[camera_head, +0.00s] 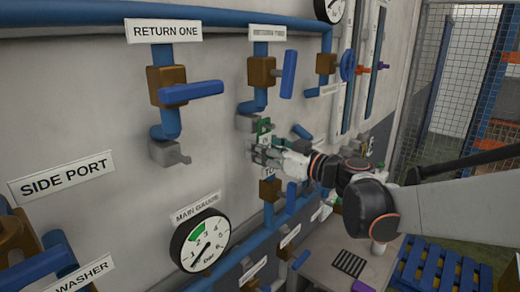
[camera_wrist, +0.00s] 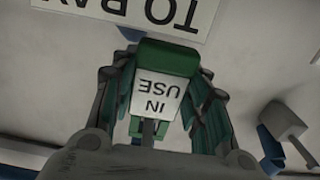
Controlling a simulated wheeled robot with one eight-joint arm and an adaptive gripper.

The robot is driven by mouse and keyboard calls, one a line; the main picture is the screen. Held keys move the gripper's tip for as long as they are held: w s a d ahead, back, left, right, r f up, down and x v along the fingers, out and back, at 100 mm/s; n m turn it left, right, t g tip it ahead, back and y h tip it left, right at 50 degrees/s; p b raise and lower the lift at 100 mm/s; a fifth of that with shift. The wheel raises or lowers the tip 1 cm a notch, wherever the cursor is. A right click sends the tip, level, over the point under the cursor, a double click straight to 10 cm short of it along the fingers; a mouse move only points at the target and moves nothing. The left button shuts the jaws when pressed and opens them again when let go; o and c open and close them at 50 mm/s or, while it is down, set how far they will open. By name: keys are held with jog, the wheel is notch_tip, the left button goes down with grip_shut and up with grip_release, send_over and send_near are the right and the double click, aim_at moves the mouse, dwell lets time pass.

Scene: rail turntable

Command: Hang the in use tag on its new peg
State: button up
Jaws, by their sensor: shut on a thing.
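The in use tag (camera_wrist: 160,95) is a green plate with a white "IN USE" label, upside down in the wrist view. Its green top also shows in the head view (camera_head: 264,127). My gripper (camera_head: 256,151) is shut on the tag, with one finger along each side in the wrist view (camera_wrist: 160,85). A grey bracket (camera_head: 244,123) is on the wall just beside the tag. Whether a peg there touches the tag is hidden. Another grey bracket with a short peg (camera_head: 178,156) sits below the RETURN ONE valve and looks empty.
A blue-handled valve (camera_head: 263,71) is above my gripper. A "TO BAY" sign (camera_wrist: 135,12) and another valve (camera_head: 270,189) are below it. The main gauge (camera_head: 201,240) is lower left. A blue pipe (camera_head: 180,14) runs along the top. Bare wall lies left of my gripper.

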dwell(0.4)
jog(key=o, duration=0.9)
jog(key=shift+o, duration=0.2)
